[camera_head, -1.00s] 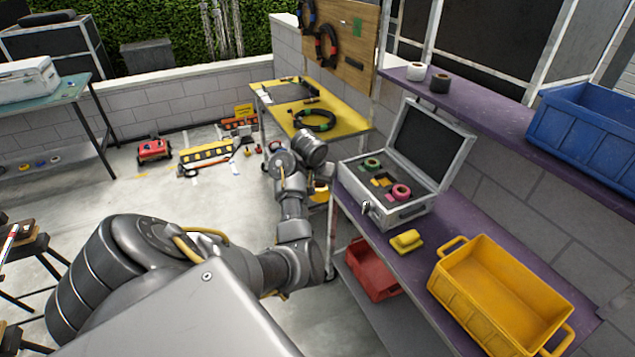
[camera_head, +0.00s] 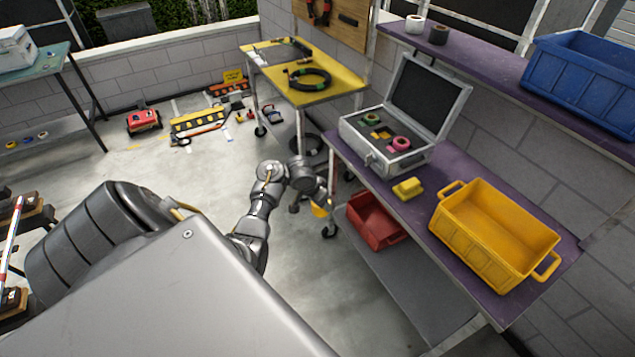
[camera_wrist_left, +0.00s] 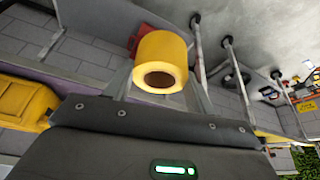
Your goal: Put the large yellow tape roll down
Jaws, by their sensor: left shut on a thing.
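The large yellow tape roll (camera_wrist_left: 162,48) is held between the fingers of my left gripper (camera_wrist_left: 158,82) in the left wrist view, its brown core facing the camera. In the head view a small part of the yellow roll (camera_head: 320,210) shows at the end of my left gripper (camera_head: 318,198). It is in the air, left of the purple bench (camera_head: 415,205) and below its top, near the red bin. The near arm link hides part of the floor. My right gripper is not in view.
A red bin (camera_head: 375,222) sits on the lower shelf. A yellow table (camera_head: 300,75) stands behind.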

